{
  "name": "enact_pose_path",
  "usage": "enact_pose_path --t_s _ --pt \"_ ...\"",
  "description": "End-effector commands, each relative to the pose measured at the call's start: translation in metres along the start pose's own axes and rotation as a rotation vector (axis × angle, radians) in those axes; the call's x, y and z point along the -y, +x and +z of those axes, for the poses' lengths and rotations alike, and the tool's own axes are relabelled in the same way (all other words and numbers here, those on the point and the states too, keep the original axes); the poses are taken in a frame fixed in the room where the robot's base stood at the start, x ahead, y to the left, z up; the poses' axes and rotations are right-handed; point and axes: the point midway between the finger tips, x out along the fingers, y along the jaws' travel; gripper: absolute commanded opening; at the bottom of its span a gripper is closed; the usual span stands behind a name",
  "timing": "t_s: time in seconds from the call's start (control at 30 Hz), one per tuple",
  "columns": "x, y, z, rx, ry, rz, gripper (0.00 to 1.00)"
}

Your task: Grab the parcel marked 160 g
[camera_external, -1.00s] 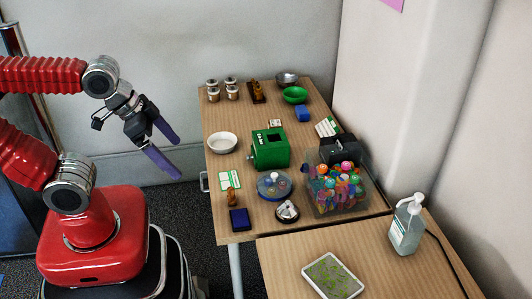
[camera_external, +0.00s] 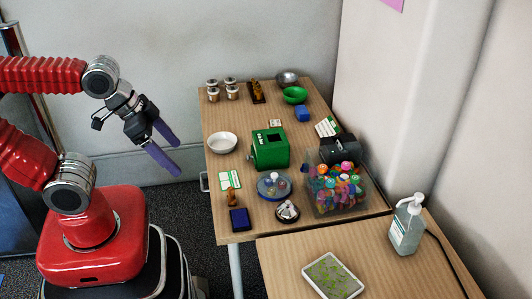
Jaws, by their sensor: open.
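No marking of 160 g can be read on anything in view, so I cannot tell which item is that parcel. Box-like items on the wooden table are a green box (camera_external: 270,150) with a dark opening on top, a small blue block (camera_external: 302,114) farther back, and a dark blue flat box (camera_external: 240,219) at the front left corner. A small white item (camera_external: 275,123) lies behind the green box. My gripper (camera_external: 176,157) is open and empty, its two purple fingers in the air left of the table, apart from everything on it.
A white bowl (camera_external: 222,143) stands at the table's left edge. A clear bin (camera_external: 338,203) of colourful items fills the front right. Several jars (camera_external: 231,88), a green bowl (camera_external: 294,95) and a metal bowl (camera_external: 288,78) stand at the back. A pump bottle (camera_external: 406,230) stands on the nearer table.

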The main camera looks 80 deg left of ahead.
Motion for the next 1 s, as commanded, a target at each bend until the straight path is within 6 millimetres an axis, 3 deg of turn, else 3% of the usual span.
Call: enact_pose_path --t_s 0.2,0.57,0.83,1.0 --pt "0.000 0.000 0.000 0.000 0.000 0.000 0.66" --pt "0.000 -0.007 -0.004 -0.002 0.000 0.000 0.66" --pt "0.000 -0.049 -0.027 -0.004 0.000 0.000 0.66" --pt "0.003 -0.041 -0.043 0.022 -0.161 0.033 0.66"
